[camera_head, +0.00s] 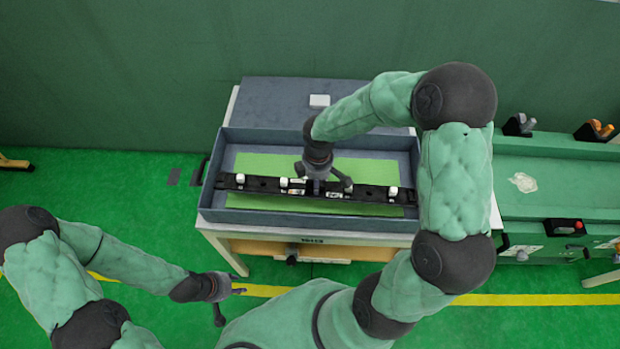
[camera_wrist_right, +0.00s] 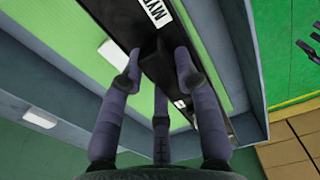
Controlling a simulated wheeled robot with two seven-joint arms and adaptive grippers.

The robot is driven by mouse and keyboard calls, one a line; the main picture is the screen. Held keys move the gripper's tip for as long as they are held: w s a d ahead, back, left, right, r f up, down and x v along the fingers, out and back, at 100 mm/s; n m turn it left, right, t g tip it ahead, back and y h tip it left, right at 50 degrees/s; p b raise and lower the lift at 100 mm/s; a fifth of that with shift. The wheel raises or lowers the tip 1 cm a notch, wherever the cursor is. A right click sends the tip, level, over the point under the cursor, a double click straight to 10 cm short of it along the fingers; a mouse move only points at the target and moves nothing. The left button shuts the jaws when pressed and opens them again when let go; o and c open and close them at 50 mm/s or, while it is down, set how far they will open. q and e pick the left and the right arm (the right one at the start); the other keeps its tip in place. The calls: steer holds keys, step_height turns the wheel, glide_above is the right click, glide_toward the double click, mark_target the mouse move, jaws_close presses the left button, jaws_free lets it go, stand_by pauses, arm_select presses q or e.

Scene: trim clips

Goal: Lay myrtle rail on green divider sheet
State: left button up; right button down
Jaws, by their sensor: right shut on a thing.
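The myrtle rail (camera_head: 262,184) is a long black bar with white clips and labels. It runs across the blue-grey tray, over the green divider sheet (camera_head: 262,165) on the tray's floor. My right gripper (camera_head: 316,184) reaches down and is shut on the rail near its middle. In the right wrist view the fingers (camera_wrist_right: 157,58) straddle the dark rail (camera_wrist_right: 195,50), and part of a label reading "MY" shows. I cannot tell whether the rail touches the sheet or hangs just above it. My left gripper (camera_head: 230,299) is open and empty, in front of the table at lower left.
The tray (camera_head: 320,219) has raised walls and stands on a table (camera_head: 265,244). A small white block (camera_head: 319,101) lies on the grey surface behind it.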

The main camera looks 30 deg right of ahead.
steer(key=shift+w+a+f+n, duration=0.1)
steer(key=shift+w+f+n, duration=0.1)
steer(key=shift+w+n, duration=0.1)
step_height(320, 180, down, 7)
steer(key=b, duration=0.6)
steer(key=shift+s+r, duration=0.1)
steer(key=shift+r, duration=0.1)
steer(key=shift+f+b, duration=0.4)
steer(key=shift+f, duration=0.15)
steer(key=c, duration=0.8)
jaws_free()
steer(key=shift+c, duration=0.2)
step_height(320, 180, up, 12)
steer(key=shift+r, duration=0.1)
